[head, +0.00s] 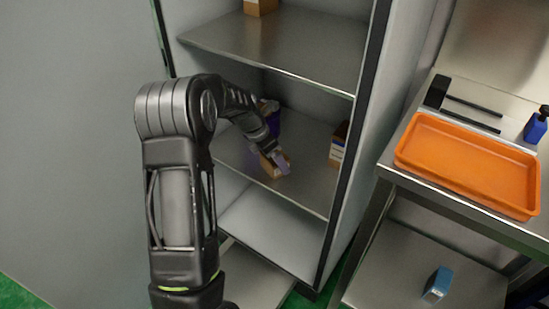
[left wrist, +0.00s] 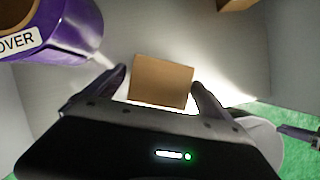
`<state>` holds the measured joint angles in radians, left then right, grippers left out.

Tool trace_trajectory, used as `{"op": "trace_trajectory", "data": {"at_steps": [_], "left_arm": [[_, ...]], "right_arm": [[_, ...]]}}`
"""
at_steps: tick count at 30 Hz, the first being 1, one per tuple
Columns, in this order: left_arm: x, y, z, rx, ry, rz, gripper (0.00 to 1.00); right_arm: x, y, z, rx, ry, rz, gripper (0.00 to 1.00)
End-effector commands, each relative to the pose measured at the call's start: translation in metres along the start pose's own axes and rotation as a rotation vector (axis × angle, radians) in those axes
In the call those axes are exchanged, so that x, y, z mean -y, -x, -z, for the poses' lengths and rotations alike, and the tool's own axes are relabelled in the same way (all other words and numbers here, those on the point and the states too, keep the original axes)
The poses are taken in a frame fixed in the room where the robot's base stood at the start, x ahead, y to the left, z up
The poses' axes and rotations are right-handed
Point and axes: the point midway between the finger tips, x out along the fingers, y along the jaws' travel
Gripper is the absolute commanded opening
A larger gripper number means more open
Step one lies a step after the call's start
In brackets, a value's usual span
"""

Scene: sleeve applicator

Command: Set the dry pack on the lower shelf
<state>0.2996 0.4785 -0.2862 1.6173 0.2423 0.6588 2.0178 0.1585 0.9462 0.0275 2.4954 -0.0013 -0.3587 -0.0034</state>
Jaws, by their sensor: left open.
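A small brown box (head: 273,168), which may be the dry pack though no label shows, sits on the middle shelf (head: 307,188) of the open cabinet. My left gripper (head: 277,158) reaches in over this shelf and is at the box. In the left wrist view the brown box (left wrist: 160,82) lies between the two spread fingers; the gripper is open, and I cannot tell whether the fingers touch it. A lower shelf (head: 270,235) of the cabinet is bare where I see it.
A purple container (left wrist: 65,30) stands close by the left finger. A brown and white box (head: 338,145) stands at the shelf's right. Another box (head: 260,6) is on the top shelf. A bench right of the cabinet holds an orange tray (head: 470,165); a blue box (head: 438,284) lies below.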

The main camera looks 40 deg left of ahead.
Motion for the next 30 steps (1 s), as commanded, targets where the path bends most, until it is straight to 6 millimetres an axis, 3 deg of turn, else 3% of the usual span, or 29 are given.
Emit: {"op": "trace_trajectory", "data": {"at_steps": [15,21,30], "left_arm": [[0.000,0.099,-0.001,0.001,-0.001,-0.002,0.94],[0.000,0.111,0.000,0.000,0.000,0.000,0.94],[0.000,0.111,0.000,-0.001,0.000,0.001,0.94]], "right_arm": [[0.008,0.020,0.000,0.000,0.000,0.000,0.36],[0.008,0.021,0.000,0.000,0.000,0.000,0.36],[0.008,0.021,0.000,0.000,0.000,0.000,0.36]]}}
